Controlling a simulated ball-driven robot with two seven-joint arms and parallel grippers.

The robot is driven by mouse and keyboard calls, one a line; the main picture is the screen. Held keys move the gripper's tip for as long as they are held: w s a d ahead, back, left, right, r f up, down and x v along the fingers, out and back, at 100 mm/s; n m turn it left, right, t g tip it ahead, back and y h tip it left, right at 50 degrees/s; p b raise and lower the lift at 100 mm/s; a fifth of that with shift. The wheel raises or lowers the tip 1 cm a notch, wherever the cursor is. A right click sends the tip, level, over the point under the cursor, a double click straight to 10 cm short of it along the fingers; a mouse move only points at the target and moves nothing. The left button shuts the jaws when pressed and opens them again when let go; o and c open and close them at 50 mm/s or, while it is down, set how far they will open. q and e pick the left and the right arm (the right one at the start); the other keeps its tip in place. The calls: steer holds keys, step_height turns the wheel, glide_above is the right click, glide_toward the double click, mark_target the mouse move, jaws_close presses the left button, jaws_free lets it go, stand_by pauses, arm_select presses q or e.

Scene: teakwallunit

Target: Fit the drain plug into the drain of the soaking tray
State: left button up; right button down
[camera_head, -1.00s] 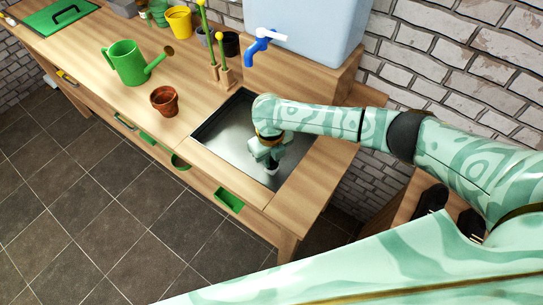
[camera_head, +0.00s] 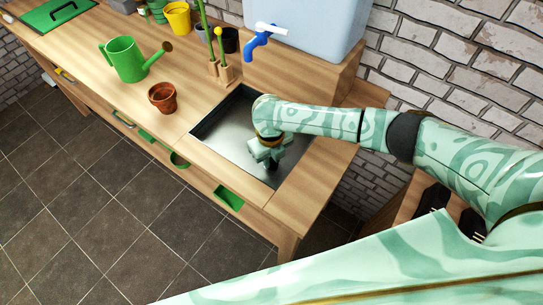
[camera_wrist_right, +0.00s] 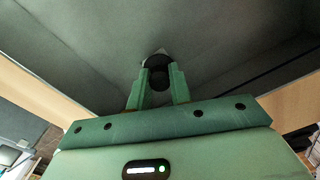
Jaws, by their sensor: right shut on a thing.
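The soaking tray (camera_head: 222,131) is a grey metal basin sunk into the wooden bench. My right gripper (camera_head: 272,165) points down inside it, toward its right side. In the right wrist view my gripper (camera_wrist_right: 159,85) is shut on a black, rounded thing, the drain plug (camera_wrist_right: 158,79), which sits between the two green fingers. A dark shape with a pale edge shows just beyond the plug; I cannot tell whether it is the drain or part of the plug. The drain is not clearly visible, and how the plug sits to it is hidden. My left gripper is not in view.
A blue tap (camera_head: 257,46) on a pale blue tank (camera_head: 310,25) stands behind the tray. A terracotta pot (camera_head: 162,97), a green watering can (camera_head: 126,60) and a yellow pot (camera_head: 178,18) stand left of it. The tray's left part is clear.

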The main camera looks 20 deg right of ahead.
steer(key=shift+f, duration=0.35)
steer(key=c, duration=1.2)
jaws_free()
steer(key=r+p, duration=0.5)
steer(key=r, duration=1.1)
steer(key=shift+a+r, duration=0.15)
steer(key=shift+a, duration=0.05)
